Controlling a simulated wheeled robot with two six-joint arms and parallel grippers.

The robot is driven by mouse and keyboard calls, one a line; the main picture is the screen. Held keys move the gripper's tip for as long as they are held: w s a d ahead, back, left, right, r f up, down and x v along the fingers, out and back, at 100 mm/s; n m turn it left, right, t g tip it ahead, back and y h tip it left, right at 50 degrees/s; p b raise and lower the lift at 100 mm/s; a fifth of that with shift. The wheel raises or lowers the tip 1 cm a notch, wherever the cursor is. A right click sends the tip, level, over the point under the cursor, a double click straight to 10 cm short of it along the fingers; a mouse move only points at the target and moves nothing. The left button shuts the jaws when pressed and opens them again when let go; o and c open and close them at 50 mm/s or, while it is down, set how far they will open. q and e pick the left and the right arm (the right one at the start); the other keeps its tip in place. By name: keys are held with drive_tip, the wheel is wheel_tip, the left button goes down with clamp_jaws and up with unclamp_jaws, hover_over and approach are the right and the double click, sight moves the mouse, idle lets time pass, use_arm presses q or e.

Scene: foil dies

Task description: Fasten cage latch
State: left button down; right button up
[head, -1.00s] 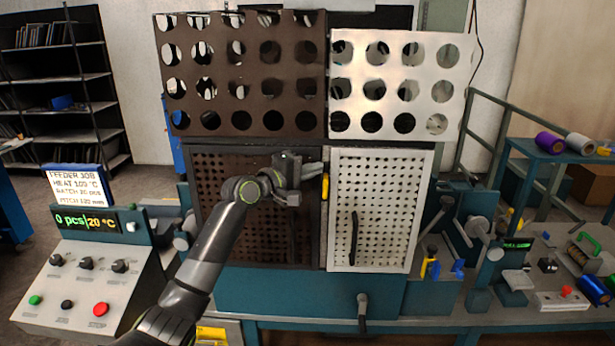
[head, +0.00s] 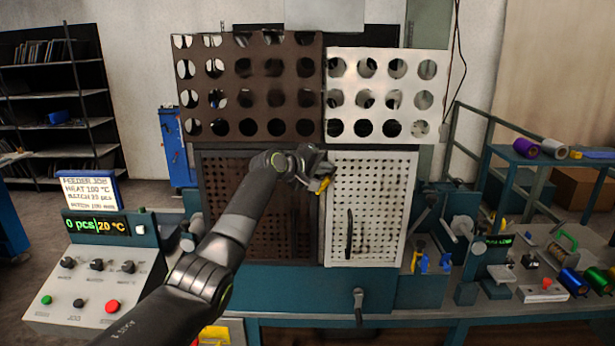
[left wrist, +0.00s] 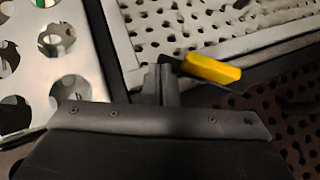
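The cage has a dark brown perforated door (head: 255,215) on the left and a white perforated door (head: 385,200) on the right, both standing closed. The yellow latch handle (head: 322,185) sits at the seam between them and is tilted. It also shows in the left wrist view (left wrist: 213,68), lying right beside my fingertips. My left gripper (head: 318,168) is at the latch. In the left wrist view its fingers (left wrist: 163,72) look pressed together, touching or very near the handle's dark end. The exact contact is hidden. My right gripper is in neither view.
Brown (head: 248,88) and white (head: 388,97) panels with large round holes stand above the doors. A black door handle (head: 349,234) is on the white door. A control console (head: 95,285) stands at left. A cluttered bench (head: 520,290) lies at right.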

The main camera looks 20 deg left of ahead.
use_arm(q)
drive_tip(key=shift+w+d, duration=0.1)
drive_tip(key=shift+d, duration=0.05)
drive_tip(key=shift+w+d+f, duration=0.15)
drive_tip(key=shift+w+d, duration=0.05)
drive_tip(key=shift+d, duration=0.2)
drive_tip(key=shift+w+d+f, duration=0.15)
drive_tip(key=shift+d, duration=0.2)
drive_tip(key=shift+w+d+f, duration=0.2)
drive_tip(key=shift+d+f, duration=0.3)
drive_tip(key=shift+d, duration=0.25)
drive_tip(key=shift+f, duration=0.1)
idle(0.4)
idle(0.7)
